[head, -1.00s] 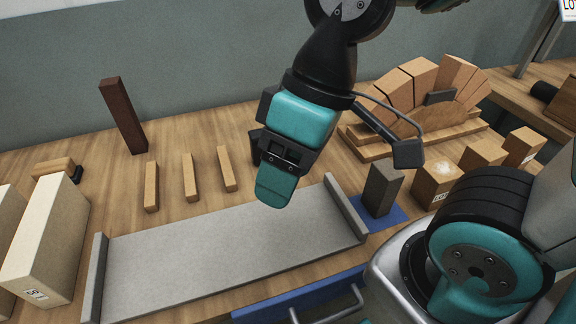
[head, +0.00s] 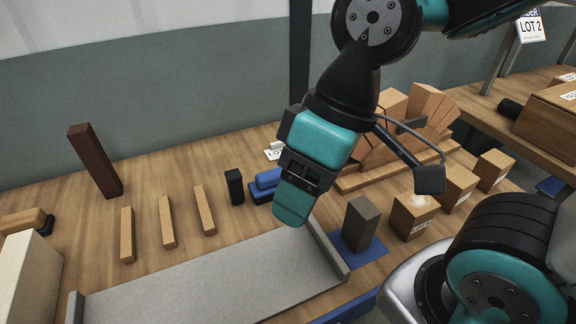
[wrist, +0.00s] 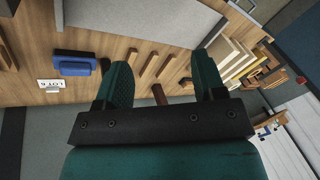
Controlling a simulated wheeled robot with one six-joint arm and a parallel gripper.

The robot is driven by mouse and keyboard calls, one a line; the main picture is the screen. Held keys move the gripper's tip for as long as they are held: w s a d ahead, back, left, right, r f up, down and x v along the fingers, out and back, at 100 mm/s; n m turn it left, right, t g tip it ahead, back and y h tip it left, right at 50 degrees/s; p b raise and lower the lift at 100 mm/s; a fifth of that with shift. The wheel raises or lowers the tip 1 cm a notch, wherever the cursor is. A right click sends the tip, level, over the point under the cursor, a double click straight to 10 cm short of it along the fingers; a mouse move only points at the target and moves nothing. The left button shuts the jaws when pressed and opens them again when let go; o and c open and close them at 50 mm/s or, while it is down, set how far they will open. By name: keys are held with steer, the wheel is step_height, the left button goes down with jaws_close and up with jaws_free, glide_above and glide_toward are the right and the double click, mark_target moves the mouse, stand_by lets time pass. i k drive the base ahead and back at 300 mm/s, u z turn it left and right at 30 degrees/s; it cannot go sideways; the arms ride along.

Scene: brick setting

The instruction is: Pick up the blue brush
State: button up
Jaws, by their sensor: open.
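The blue brush (head: 266,186) lies on the wooden table, right of a small black block and partly hidden behind my gripper (head: 292,208) in the head view. In the wrist view a blue item with a dark edge, which looks like the blue brush (wrist: 76,66), lies at the left beside a white label card. My gripper is above the table, its two fingers (wrist: 162,78) spread apart with nothing held between them. The fingers are apart from the brush.
A grey tray (head: 215,285) with raised ends lies in front. Wooden strips (head: 166,222), a tall dark brown block (head: 95,161) and a black block (head: 234,186) stand on the table. A brick arch (head: 425,112) and several blocks are at the right.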

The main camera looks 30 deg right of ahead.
mark_target(262, 190)
steer(key=u, duration=2.45)
steer(key=k, duration=0.95)
steer(key=z, duration=1.45)
steer(key=i, duration=0.5)
steer(key=u, duration=0.05)
